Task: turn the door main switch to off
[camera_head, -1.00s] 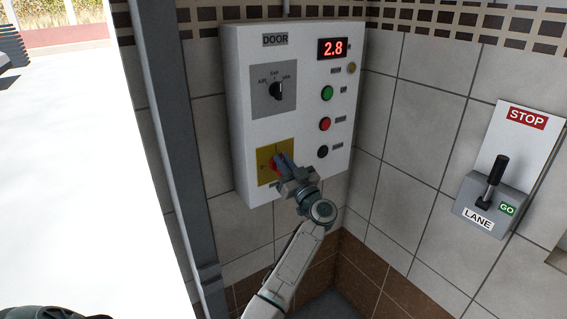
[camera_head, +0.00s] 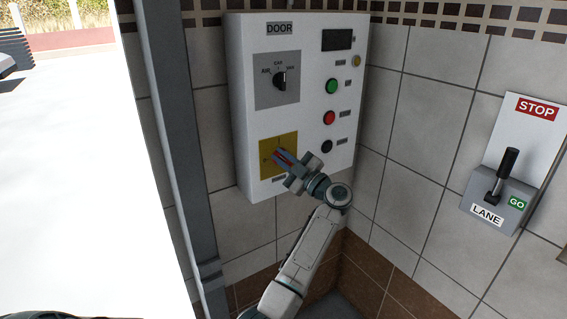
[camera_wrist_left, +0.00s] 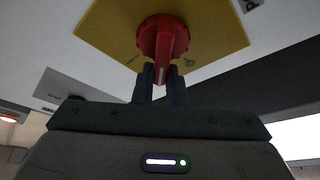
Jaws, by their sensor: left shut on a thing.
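The door control box (camera_head: 300,100) is a white panel on the tiled wall, labelled DOOR. The main switch is a red rotary handle (camera_wrist_left: 163,38) on a yellow plate (camera_head: 270,145) at the box's lower left. In the head view my left gripper (camera_head: 283,157) covers most of the handle. In the left wrist view the gripper (camera_wrist_left: 161,82) is shut on the handle's lower end, one finger on each side. The display (camera_head: 338,39) at the box's top right is dark. My right gripper is not in view.
The box also carries a black selector knob (camera_head: 280,80), a green button (camera_head: 331,86), a red button (camera_head: 329,117) and a black button (camera_head: 327,146). A lane lever (camera_head: 503,175) stands on the wall at right. A grey post (camera_head: 170,130) runs left of the box.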

